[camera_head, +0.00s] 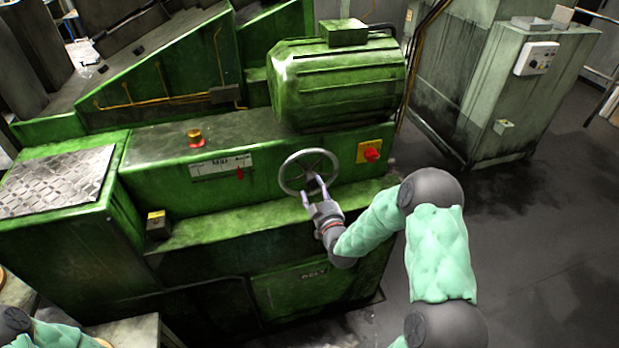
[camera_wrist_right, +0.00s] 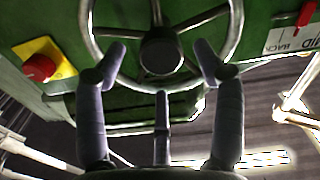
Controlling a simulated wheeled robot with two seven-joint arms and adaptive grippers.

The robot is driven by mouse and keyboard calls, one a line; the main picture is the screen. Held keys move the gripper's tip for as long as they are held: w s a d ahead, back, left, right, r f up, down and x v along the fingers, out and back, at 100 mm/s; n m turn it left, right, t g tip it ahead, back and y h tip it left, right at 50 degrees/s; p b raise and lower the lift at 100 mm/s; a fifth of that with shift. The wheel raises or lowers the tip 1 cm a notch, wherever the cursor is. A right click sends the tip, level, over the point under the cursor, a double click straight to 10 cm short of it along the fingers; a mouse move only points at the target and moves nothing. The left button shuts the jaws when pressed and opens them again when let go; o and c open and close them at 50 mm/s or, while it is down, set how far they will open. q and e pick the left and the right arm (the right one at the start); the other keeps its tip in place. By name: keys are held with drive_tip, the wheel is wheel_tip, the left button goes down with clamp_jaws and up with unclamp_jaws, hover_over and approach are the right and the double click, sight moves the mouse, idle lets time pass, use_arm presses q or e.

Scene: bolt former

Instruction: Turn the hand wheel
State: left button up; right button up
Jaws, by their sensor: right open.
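The hand wheel (camera_head: 309,172) is a grey spoked ring on the front of the green machine. My right gripper (camera_head: 313,187) is open at the wheel's lower part. In the right wrist view the wheel (camera_wrist_right: 162,50) fills the upper middle, with its dark hub at the centre. The spread fingers of my right gripper (camera_wrist_right: 160,65) reach over the lower rim, one on each side of the hub; whether they touch the rim I cannot tell. Part of my left arm shows at the bottom left of the head view, but its gripper is not in view.
A red switch on a yellow plate (camera_head: 370,152) sits just right of the wheel; it also shows in the wrist view (camera_wrist_right: 40,67). A large green motor (camera_head: 337,82) is above. Floor at right is clear.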

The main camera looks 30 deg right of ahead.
sight(311, 178)
drive_tip(key=x, duration=0.6)
drive_tip(key=shift+w+b, duration=0.3)
drive_tip(key=shift+w, duration=0.1)
drive_tip(key=shift+f, duration=0.1)
clamp_jaws()
